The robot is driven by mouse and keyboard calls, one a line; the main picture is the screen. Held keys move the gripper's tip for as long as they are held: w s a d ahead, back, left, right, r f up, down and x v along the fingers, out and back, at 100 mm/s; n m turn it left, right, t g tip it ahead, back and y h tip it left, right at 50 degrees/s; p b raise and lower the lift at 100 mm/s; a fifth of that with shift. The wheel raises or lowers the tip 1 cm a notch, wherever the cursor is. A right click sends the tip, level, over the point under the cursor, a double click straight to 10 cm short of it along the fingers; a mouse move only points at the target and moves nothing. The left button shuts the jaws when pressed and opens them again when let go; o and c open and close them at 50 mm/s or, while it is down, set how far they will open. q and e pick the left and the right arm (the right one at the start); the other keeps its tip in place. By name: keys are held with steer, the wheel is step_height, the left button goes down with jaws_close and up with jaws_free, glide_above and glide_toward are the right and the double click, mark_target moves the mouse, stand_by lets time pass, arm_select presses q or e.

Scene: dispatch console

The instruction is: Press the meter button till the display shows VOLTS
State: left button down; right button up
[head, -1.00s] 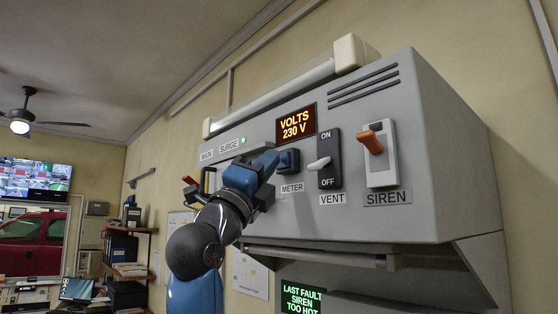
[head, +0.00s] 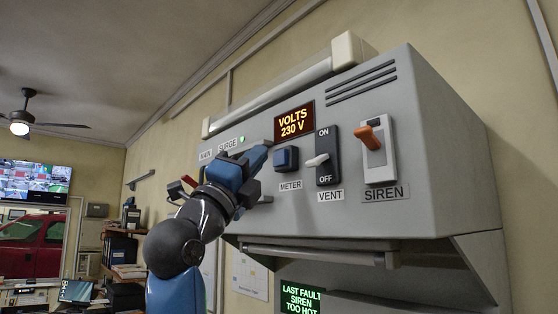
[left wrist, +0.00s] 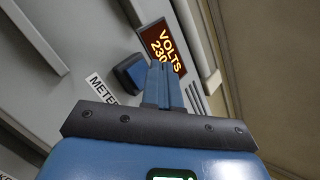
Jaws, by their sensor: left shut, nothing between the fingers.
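The display (head: 294,122) on the grey console reads VOLTS 230 V in orange letters. It also shows in the left wrist view (left wrist: 157,42), partly covered by my fingers. The blue meter button (head: 286,158) sits below the display, above the METER label. It shows in the left wrist view too (left wrist: 130,72). My left gripper (head: 266,146) is shut and empty, its tips just left of the button in the head view. In the left wrist view the fingers (left wrist: 163,66) lie beside the button. My right gripper is not in view.
Right of the button are the VENT rocker (head: 328,156), with a white lever, and the SIREN switch (head: 378,149), with an orange lever. A lower green screen (head: 301,299) reads LAST FAULT SIREN TOO HOT. A grey bar (head: 310,254) runs under the panel.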

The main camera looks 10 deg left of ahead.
arm_select(q)
steer(key=s+a, duration=0.1)
steer(key=s+a+b, duration=0.1)
steer(key=s, duration=0.1)
steer(key=shift+s+a, duration=0.1)
steer(key=shift+a, duration=0.15)
steer(key=shift+d, duration=0.1)
stand_by(0.7)
